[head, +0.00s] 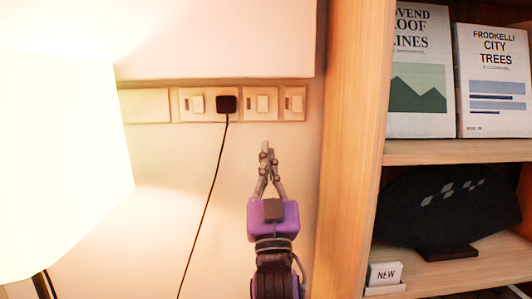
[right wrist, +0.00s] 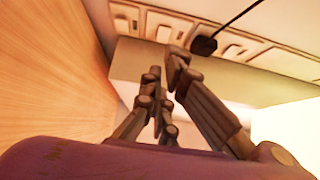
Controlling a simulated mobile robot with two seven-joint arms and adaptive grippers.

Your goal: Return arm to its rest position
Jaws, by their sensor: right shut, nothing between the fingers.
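My right gripper (head: 266,150) points up in the head view, in front of the wall just below the row of sockets and switches. Its purple body and grey fingers show, and the fingers are shut with nothing between them. The right wrist view shows the same fingers (right wrist: 164,75) close together. The gripper is apart from the black plug (head: 227,103), which sits to its upper left. My left gripper is not in the head view.
A bright lamp shade (head: 60,170) fills the left side. A black cord (head: 205,210) hangs from the plug.

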